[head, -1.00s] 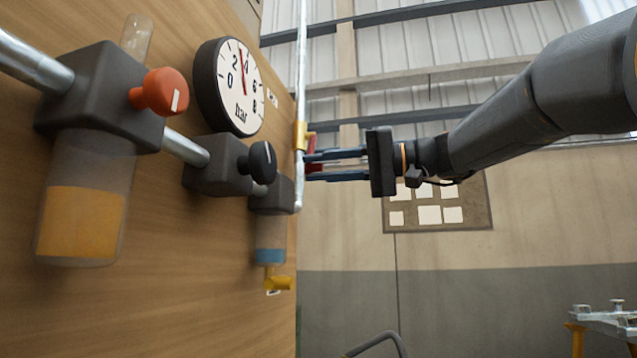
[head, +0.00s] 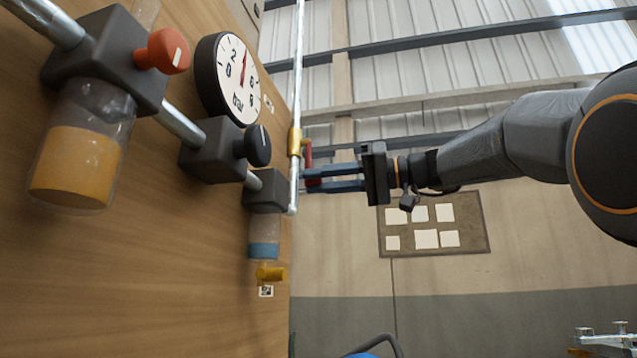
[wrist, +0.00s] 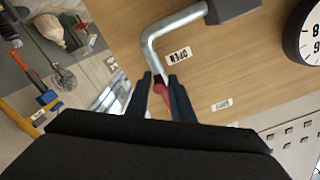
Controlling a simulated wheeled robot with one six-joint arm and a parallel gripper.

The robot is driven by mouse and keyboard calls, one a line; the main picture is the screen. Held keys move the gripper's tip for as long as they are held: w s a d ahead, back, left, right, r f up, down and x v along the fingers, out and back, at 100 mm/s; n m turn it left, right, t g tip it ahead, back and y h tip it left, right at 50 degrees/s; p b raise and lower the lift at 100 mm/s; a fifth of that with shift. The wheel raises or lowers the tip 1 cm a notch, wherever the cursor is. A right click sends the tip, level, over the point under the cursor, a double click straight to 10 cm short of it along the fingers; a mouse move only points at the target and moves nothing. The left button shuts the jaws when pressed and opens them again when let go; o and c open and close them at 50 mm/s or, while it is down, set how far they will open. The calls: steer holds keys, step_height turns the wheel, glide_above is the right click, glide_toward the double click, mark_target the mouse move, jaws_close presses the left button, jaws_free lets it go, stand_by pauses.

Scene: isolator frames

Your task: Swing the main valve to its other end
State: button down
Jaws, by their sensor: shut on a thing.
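The main valve has a brass-yellow body (head: 295,141) on a thin upright pipe at the right edge of the wooden panel. Its red lever (head: 308,150) hangs down beside the pipe. My gripper (head: 308,179) reaches in from the right and is shut on the red lever. In the wrist view the red lever (wrist: 160,90) shows between the two dark fingertips (wrist: 162,80). The fingers hide part of the lever, and the valve body is not clear there. An OPEN label (wrist: 179,56) and a second small label (wrist: 222,104) are on the panel.
A round pressure gauge (head: 226,82), a red knob (head: 163,51), a black knob (head: 257,146) and a clear bowl with orange contents (head: 80,165) are on the panel, left of my gripper. A bent pipe (wrist: 165,32) runs close to my fingers. Open room lies right of the panel.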

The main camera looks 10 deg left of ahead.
steer(key=shift+w+r, duration=0.15)
steer(key=shift+r, duration=0.1)
steer(key=c, duration=1.9)
jaws_free()
steer(key=shift+o, duration=0.8)
steer(key=shift+f, duration=0.1)
steer(key=shift+d, duration=0.15)
steer(key=d, duration=0.7)
steer(key=shift+s+d+p, duration=0.3)
steer(key=shift+p, duration=0.1)
